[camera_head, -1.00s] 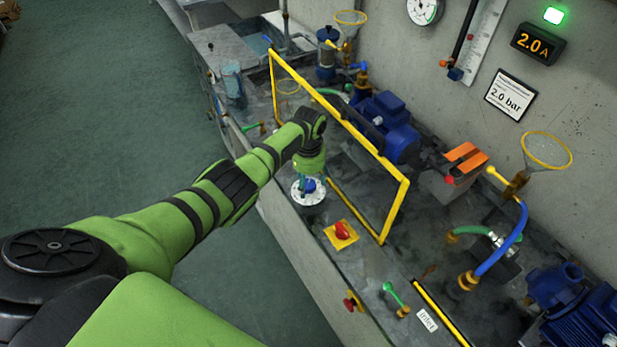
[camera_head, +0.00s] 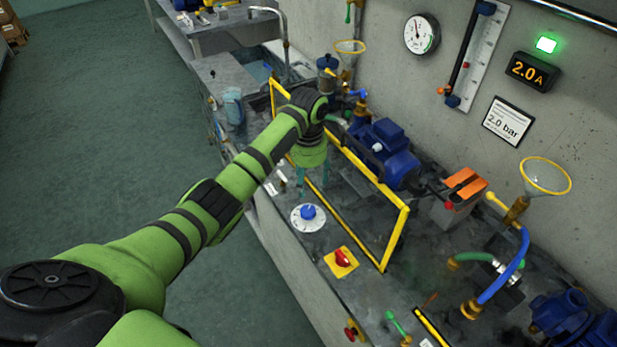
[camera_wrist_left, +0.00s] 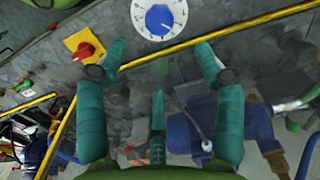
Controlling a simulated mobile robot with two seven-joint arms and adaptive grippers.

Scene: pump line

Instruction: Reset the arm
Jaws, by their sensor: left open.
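My green left arm reaches in from the left in the head view. Its gripper (camera_head: 302,180) hangs over the bench, behind a dial with a blue knob and white scale plate (camera_head: 308,217), and apart from it. In the left wrist view the teal fingers (camera_wrist_left: 160,58) are spread with nothing between them. There the dial (camera_wrist_left: 159,20) shows at the top, beyond the fingertips. My right gripper is in neither view.
A yellow frame (camera_head: 395,236) stands upright close to the arm. A red switch on a yellow plate (camera_head: 342,260) is near the bench front. A blue pump motor (camera_head: 388,150) stands behind the frame. Open floor (camera_head: 80,170) lies at left.

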